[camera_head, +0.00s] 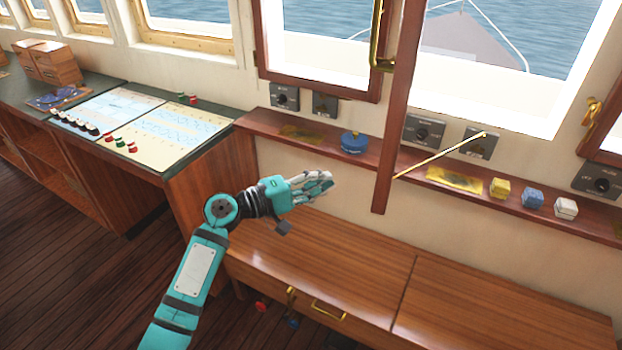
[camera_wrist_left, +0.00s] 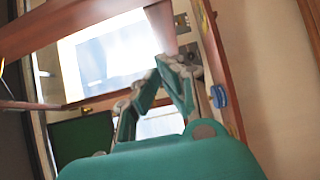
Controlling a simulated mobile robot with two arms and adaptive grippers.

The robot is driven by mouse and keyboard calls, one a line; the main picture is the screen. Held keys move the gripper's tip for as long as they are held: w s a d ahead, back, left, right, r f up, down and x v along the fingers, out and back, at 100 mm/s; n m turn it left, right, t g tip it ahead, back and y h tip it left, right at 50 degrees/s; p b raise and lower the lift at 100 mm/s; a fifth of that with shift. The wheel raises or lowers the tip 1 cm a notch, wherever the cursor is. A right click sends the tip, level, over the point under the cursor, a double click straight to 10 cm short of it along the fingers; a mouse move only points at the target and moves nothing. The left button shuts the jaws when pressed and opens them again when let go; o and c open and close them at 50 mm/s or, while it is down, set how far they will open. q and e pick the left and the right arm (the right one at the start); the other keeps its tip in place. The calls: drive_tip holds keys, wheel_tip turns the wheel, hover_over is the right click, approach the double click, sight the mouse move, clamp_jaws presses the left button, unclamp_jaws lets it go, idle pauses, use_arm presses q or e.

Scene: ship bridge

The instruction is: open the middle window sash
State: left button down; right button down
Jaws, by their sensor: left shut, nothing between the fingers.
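The middle window sash (camera_head: 399,110) is a dark red wooden frame seen nearly edge-on in the head view. It stands swung into the room, its lower end in front of the ledge. A long brass handle (camera_head: 376,38) shows beside its upper part; I cannot tell for sure that it belongs to this sash. A thin brass rod (camera_head: 440,156) runs from the sash toward the window opening. My left gripper (camera_head: 326,182) is shut and empty, left of the sash's lower end and apart from it. Its fingers also show in the left wrist view (camera_wrist_left: 172,68). My right gripper is out of view.
A wooden ledge (camera_head: 278,127) under the windows carries a blue round object (camera_head: 354,143) and small yellow, blue and white blocks. A wooden bench (camera_head: 330,255) lies below. A chart desk (camera_head: 150,150) stands at left. Dark floor is free at lower left.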

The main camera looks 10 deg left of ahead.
use_arm(q)
drive_tip(key=w+d+p, duration=0.2)
drive_tip(key=d+p, duration=0.1)
drive_tip(key=d, duration=0.5)
drive_tip(key=shift+w, duration=0.35)
drive_tip(key=shift+d+f, duration=0.1)
